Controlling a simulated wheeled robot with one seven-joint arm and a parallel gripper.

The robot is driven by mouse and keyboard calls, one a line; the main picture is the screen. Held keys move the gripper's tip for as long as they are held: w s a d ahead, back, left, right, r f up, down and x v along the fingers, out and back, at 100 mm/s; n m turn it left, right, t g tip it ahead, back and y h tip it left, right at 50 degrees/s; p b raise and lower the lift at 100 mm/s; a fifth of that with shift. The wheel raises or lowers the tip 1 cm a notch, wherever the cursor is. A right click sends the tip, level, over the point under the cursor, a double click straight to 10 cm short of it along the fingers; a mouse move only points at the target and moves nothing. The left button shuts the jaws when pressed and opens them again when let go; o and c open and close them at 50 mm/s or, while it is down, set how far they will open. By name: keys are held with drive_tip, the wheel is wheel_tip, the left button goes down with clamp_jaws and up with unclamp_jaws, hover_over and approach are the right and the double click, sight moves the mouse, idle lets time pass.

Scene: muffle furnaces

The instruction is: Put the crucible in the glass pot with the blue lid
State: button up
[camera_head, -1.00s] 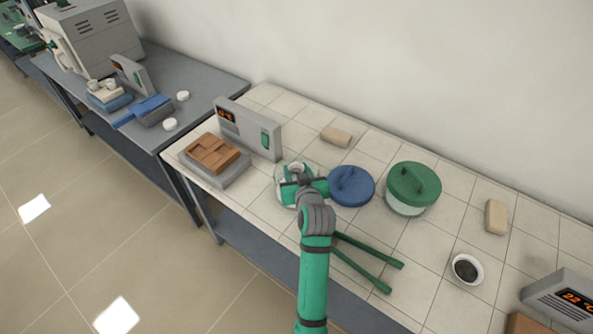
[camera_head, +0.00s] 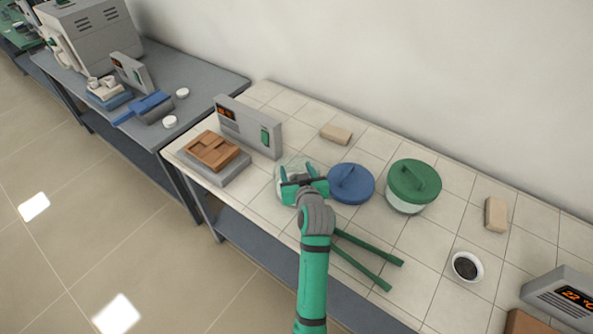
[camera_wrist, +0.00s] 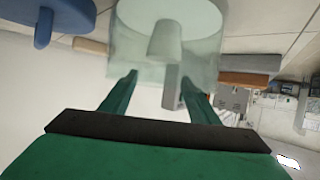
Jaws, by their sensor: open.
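The glass pot (camera_head: 281,172) stands without a lid on the tiled table, partly hidden by my gripper (camera_head: 303,180). The blue lid (camera_head: 351,184) lies on the tiles just right of the pot. In the wrist view the clear pot (camera_wrist: 205,50) appears upside down, with a pale tapered crucible (camera_wrist: 164,42) inside, seemingly standing on the pot's floor. My gripper (camera_wrist: 158,78) is open, its two green fingers apart at the pot's rim, and the crucible shows beyond the fingertips. In the head view the crucible is mostly hidden by my gripper.
A green-lidded glass pot (camera_head: 413,186) stands to the right. Green tongs (camera_head: 365,258) lie in front. A small bowl of dark material (camera_head: 467,267) and beige blocks (camera_head: 335,134) lie around. A control box (camera_head: 250,128) and brown bricks on a slab (camera_head: 212,151) are at left.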

drive_tip(key=shift+s+r, duration=0.1)
drive_tip(key=shift+r, duration=0.6)
drive_tip(key=v, duration=1.2)
drive_tip(key=s+f, duration=0.2)
drive_tip(key=s+a+f+m, duration=0.1)
drive_tip(key=s+f, duration=0.2)
drive_tip(key=s+f+m+h, duration=0.1)
drive_tip(key=s+f, duration=0.1)
drive_tip(key=f, duration=0.1)
drive_tip(key=shift+s+a+t, duration=0.2)
drive_tip(key=shift+t, duration=0.1)
drive_tip(key=s+f+m+h, duration=0.1)
drive_tip(key=s+f, duration=0.1)
drive_tip(key=s, duration=0.8)
drive_tip(key=s+f+h, duration=0.1)
drive_tip(key=s+f, duration=0.2)
drive_tip(key=s, duration=0.8)
drive_tip(key=s+r+t, duration=0.1)
drive_tip(key=s+r, duration=0.3)
drive_tip(key=s, duration=0.5)
drive_tip(key=shift+s+a+n+t, duration=0.3)
drive_tip(key=shift+a+n, duration=0.1)
